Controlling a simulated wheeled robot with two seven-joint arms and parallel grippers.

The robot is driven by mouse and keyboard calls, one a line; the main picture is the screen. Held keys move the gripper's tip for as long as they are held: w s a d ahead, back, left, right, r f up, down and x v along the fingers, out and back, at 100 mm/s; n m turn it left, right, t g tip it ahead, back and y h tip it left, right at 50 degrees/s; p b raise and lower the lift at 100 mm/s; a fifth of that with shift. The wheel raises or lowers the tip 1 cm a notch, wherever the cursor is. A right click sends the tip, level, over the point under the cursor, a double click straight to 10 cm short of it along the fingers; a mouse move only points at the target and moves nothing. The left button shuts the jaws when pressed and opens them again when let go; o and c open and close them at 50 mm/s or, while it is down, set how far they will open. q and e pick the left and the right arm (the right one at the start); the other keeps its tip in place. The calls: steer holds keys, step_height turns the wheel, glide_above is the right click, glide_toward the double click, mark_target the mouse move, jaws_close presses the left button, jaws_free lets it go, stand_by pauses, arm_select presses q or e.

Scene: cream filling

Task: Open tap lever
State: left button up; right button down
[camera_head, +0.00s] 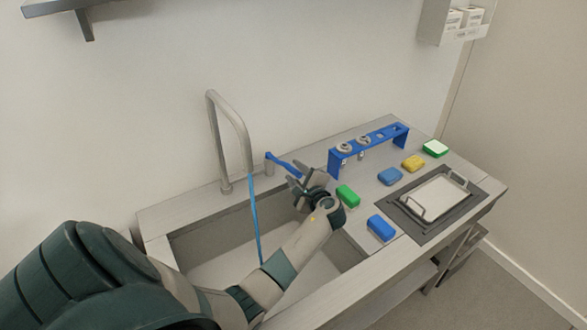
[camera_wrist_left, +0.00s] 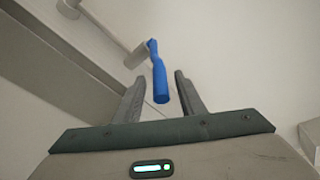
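The tap lever (camera_head: 284,163) is blue and sits on a short grey post at the sink's back edge, right of the tap spout (camera_head: 232,122). A thin blue stream (camera_head: 256,215) runs from the spout's end down into the sink. My left gripper (camera_head: 306,180) is at the lever's free end, above the sink's right rim. In the left wrist view the lever (camera_wrist_left: 159,75) points in between the two grey fingers (camera_wrist_left: 160,78), with gaps showing on both sides. The left gripper is open. My right gripper is not in view.
The sink basin (camera_head: 215,237) lies under my left arm. Green (camera_head: 347,195) and blue blocks (camera_head: 381,228) sit on the counter right of the gripper. A blue rack (camera_head: 373,145) stands behind, and a tray with handles (camera_head: 436,198) is at the right.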

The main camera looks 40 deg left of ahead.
arm_select(q)
steer(key=shift+w+a+f, duration=0.15)
steer(key=shift+w+a, duration=0.1)
steer(key=shift+a, duration=0.4)
jaws_close()
steer(key=shift+w+f+b, duration=0.15)
steer(key=shift+w+b, duration=0.1)
steer(key=shift+b, duration=0.15)
steer(key=w+n+g+b, duration=0.2)
steer(key=b, duration=0.2)
steer(key=w+n+g+y+b, duration=0.1)
steer(key=w+n+g+b, duration=0.1)
steer(key=g+b, duration=0.1)
steer(key=shift+a+b, duration=0.15)
steer(key=shift+b, duration=0.4)
